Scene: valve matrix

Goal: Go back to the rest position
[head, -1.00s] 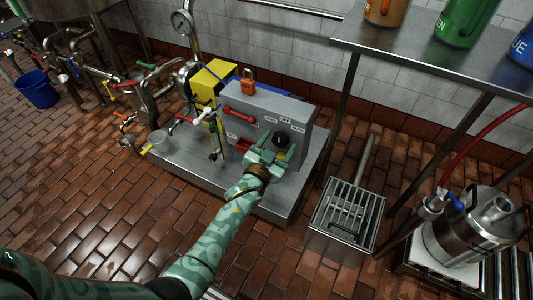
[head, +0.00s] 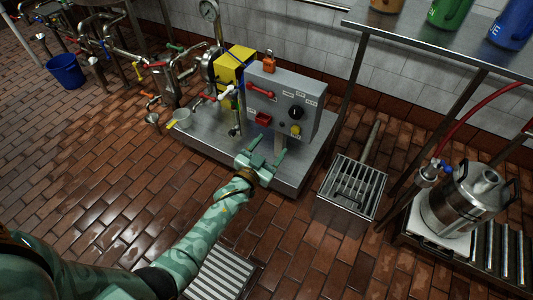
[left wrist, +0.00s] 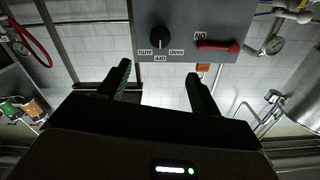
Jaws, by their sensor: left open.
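My left gripper (head: 262,161) is open and empty in the head view, in front of the grey control box (head: 312,108) and apart from it. The box carries a black rotary knob (head: 296,112), a red handle (head: 261,90), a yellow button (head: 295,130) and a red part (head: 263,119). In the left wrist view both fingers (left wrist: 160,88) are spread with nothing between them. The black knob (left wrist: 160,38), with AUTO, OFF and HAND labels, and the red handle (left wrist: 217,45) marked ON show beyond them. My right gripper is in neither view.
The box stands on a steel platform (head: 200,135). A floor drain grate (head: 352,185) lies to its right. A steel keg (head: 468,205) stands at the far right, below a shelf (head: 430,42) with coloured jugs. A blue bucket (head: 66,71) is at the back left. The tiled floor at front left is clear.

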